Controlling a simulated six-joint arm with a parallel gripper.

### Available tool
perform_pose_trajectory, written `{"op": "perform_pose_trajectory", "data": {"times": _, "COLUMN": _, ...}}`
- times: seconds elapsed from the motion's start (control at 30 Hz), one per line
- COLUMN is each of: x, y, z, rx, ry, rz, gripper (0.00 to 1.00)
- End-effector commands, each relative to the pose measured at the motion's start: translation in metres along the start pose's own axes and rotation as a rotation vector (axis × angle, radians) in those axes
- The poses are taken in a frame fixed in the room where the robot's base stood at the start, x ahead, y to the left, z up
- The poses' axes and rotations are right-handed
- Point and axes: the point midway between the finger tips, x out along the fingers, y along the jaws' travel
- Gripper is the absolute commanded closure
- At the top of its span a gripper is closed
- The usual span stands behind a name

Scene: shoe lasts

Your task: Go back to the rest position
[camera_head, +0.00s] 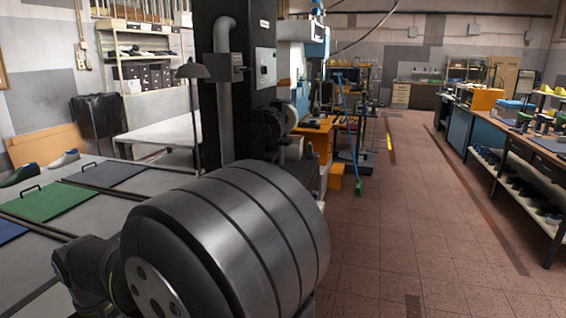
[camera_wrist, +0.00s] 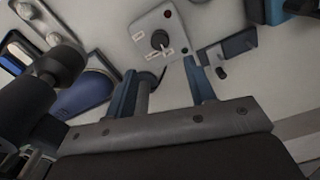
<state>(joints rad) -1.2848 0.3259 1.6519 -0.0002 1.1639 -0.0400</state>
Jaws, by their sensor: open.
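My gripper (camera_wrist: 160,66) shows in the wrist view with its two blue-grey fingers spread apart. Nothing is held between them. Beyond the fingertips is a light grey control box (camera_wrist: 152,28) with a black knob and a red button. I cannot tell how far it is from the fingers. A green shoe last (camera_head: 20,175) and a grey one with a green end (camera_head: 63,159) stand on the bench at the left.
A tall black machine column (camera_head: 235,90) stands behind. A blue object (camera_wrist: 85,97) lies left of the fingers. The tiled floor (camera_head: 440,240) at right is open.

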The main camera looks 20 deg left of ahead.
Motion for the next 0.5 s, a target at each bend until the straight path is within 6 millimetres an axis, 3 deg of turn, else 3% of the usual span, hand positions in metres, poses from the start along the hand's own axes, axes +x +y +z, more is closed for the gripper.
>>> {"op": "perform_pose_trajectory", "data": {"times": 0.3, "x": 0.063, "y": 0.0, "z": 0.001, "rx": 0.0, "ry": -0.005, "rz": 0.0, "gripper": 0.5}}
{"op": "perform_pose_trajectory", "data": {"times": 0.5, "x": 0.088, "y": 0.0, "z": 0.001, "rx": 0.0, "ry": -0.003, "rz": 0.0, "gripper": 0.5}}
